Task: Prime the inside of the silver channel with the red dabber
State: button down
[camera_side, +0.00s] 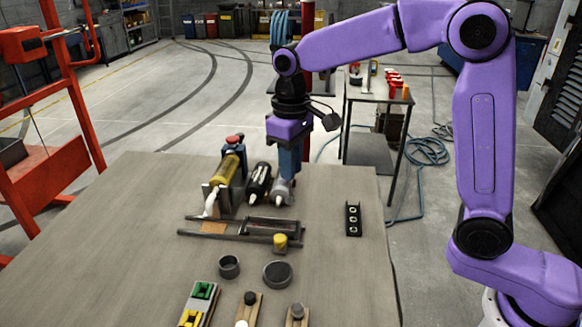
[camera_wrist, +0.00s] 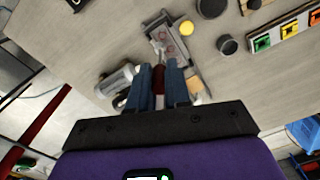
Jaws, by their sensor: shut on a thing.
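My gripper (camera_wrist: 160,80) is shut on a dark red item, which I take to be the red dabber (camera_wrist: 158,77), between its two blue fingers. In the side view my gripper (camera_side: 287,175) points down behind the channel, close to a silver-grey tube; the dabber cannot be made out there. The silver channel (camera_side: 240,236) lies across the middle of the table, with a tan patch on its left part and a framed recess on its right. In the wrist view the channel (camera_wrist: 184,62) runs just beyond the fingertips. Whether the dabber touches anything is unclear.
A yellow cartridge (camera_side: 228,168), a black tube (camera_side: 260,180) and the silver-grey tube (camera_side: 281,192) stand behind the channel. A yellow cup (camera_side: 280,243) is at its front edge. Two dark round pots (camera_side: 229,266) (camera_side: 277,274) sit nearer. A black holed holder (camera_side: 353,219) is right.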

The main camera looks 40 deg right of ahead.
aim_at(291, 197)
jog(key=shift+r, duration=0.25)
dwell(0.3)
jog(key=shift+w+a, duration=0.15)
jog(key=w+a, duration=0.6)
jog(key=shift+f, duration=4.05)
jog(key=shift+s+d, duration=3.15)
jog(key=shift+s, duration=0.05)
jog(key=shift+r, duration=4)
